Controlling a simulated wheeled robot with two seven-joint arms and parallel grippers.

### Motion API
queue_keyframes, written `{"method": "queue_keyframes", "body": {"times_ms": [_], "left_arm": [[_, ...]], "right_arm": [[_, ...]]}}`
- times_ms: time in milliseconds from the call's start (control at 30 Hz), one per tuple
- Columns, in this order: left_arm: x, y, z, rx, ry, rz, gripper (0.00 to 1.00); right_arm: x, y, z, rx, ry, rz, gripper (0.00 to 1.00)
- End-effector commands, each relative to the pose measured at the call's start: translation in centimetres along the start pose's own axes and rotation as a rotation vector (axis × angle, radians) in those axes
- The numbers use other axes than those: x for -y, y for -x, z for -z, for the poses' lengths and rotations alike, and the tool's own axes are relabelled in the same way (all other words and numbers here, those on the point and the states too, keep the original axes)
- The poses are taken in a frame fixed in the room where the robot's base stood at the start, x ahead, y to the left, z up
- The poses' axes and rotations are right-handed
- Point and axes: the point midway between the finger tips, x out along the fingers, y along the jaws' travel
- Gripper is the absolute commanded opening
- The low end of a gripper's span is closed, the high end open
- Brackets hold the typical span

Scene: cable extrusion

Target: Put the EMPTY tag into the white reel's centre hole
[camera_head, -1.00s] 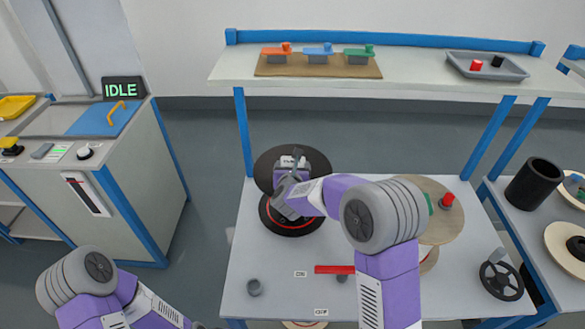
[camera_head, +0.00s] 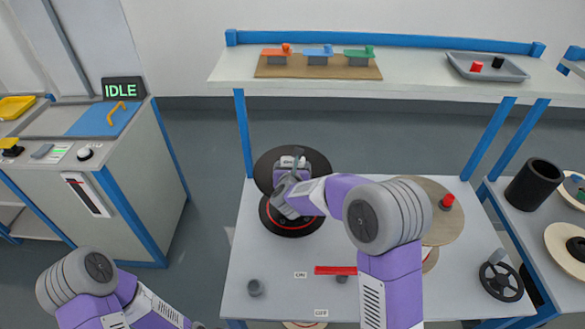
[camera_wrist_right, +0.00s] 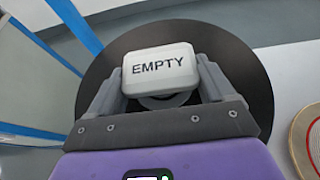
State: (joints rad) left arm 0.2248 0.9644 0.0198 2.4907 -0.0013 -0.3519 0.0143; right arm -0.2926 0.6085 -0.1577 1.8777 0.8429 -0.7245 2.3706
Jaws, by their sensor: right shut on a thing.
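My right gripper (camera_wrist_right: 162,84) is shut on the EMPTY tag (camera_wrist_right: 160,66), a pale rounded block with black lettering that faces the wrist camera. In the head view the right gripper (camera_head: 290,178) holds the tag over a dark round disc (camera_head: 312,160) at the table's back left. In the wrist view a pale round hub (camera_wrist_right: 163,101) shows partly beneath the tag, in the middle of the black disc (camera_wrist_right: 240,72). The tag hides the hub's centre, so I cannot tell whether they touch. My left arm shows at the lower left, but its gripper is out of view.
A second dark disc with a red ring (camera_head: 291,231) lies nearer. A red bar (camera_head: 335,270), a grey cup (camera_head: 255,287), a black handwheel (camera_head: 501,280) and a tan disc (camera_head: 445,228) are on the table. A cream reel (camera_head: 562,238) is on the right-hand table.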

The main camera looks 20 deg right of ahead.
Motion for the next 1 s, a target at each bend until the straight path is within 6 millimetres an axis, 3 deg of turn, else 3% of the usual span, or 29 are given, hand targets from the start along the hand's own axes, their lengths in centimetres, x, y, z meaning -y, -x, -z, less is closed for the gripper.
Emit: {"method": "queue_keyframes", "body": {"times_ms": [1000], "left_arm": [[0.29,-0.76,0.03,0.000,0.000,0.000,0.43]], "right_arm": [[0.01,0.03,-0.38,0.008,-0.001,0.000,0.53]]}}
